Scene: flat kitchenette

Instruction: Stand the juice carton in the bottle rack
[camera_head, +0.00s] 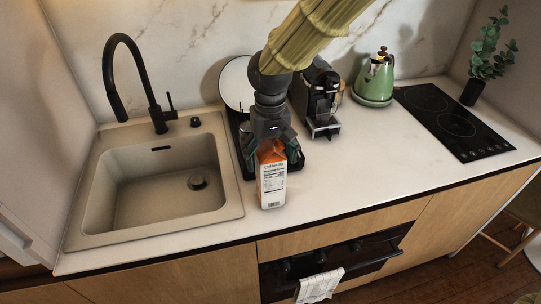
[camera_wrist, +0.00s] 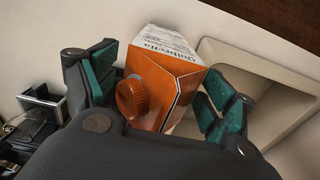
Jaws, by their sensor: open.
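The juice carton (camera_head: 272,188) has a white printed body and an orange gabled top. It stands upright on the white counter, just right of the sink. My gripper (camera_head: 272,150) is above it, pointing down, with its fingers around the orange top. In the wrist view the carton (camera_wrist: 168,70) with its round orange cap lies between the open fingers of my gripper (camera_wrist: 162,82). Gaps show beside the carton, wider on the right. A dark rack (camera_head: 298,162) sits directly behind my gripper, mostly hidden by it; its slots cannot be made out.
The sink (camera_head: 160,185) with a black faucet (camera_head: 128,70) is left. A white round plate (camera_head: 236,84) stands behind my gripper. A coffee machine (camera_head: 322,98), green kettle (camera_head: 375,80) and black hob (camera_head: 455,122) are right. The front right counter is clear.

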